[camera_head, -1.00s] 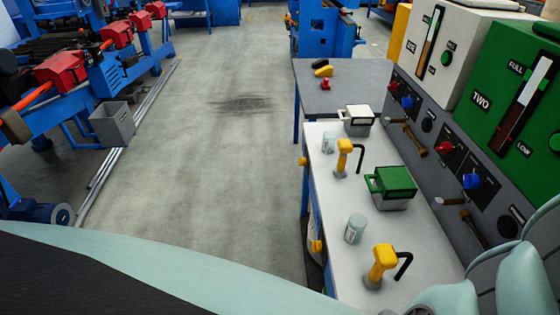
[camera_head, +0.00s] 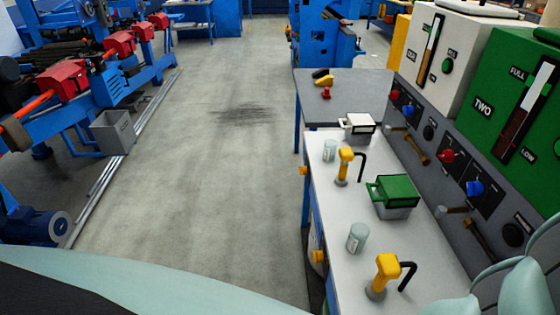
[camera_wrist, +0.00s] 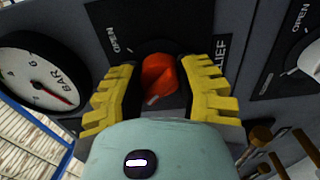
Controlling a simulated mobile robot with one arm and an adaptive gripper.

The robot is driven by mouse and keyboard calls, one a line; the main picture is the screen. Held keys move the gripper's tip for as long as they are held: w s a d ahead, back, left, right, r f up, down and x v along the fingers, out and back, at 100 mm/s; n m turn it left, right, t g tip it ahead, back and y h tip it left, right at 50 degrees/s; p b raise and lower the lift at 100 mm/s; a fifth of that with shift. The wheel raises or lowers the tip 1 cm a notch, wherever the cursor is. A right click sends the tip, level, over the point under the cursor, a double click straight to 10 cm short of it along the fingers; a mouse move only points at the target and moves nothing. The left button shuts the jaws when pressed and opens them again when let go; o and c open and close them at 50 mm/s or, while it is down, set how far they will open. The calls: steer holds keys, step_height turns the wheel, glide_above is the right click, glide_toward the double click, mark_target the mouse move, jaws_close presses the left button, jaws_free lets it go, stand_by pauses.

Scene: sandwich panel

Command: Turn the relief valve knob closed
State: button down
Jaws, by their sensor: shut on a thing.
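In the wrist view a red relief valve knob (camera_wrist: 158,76) sits on a dark plate with an "OPEN" mark to its upper left and lettering ending in "LIEF" to its right. My gripper (camera_wrist: 160,72) has its two yellow ridged fingers on either side of the knob and is shut on it. The knob's pale mark points toward the lower left. Part of the plate is hidden behind the fingers. My gripper is outside the head view, and I cannot tell the relief knob apart there.
A pressure gauge (camera_wrist: 40,85) is left of the knob, and another "OPEN" plate (camera_wrist: 292,50) is to the right. Wooden-handled tools (camera_wrist: 262,140) stick out at lower right. In the head view the white bench (camera_head: 345,215) carries a green box (camera_head: 396,192) and yellow-handled taps. The floor (camera_head: 210,190) is clear.

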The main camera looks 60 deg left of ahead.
steer(key=shift+s+f, duration=0.1)
steer(key=c, duration=0.5)
jaws_free()
steer(key=shift+s+a, duration=0.2)
steer(key=shift+s, duration=0.3)
steer(key=v, duration=1)
steer(key=shift+s+a, duration=0.25)
steer(key=shift+a, duration=0.1)
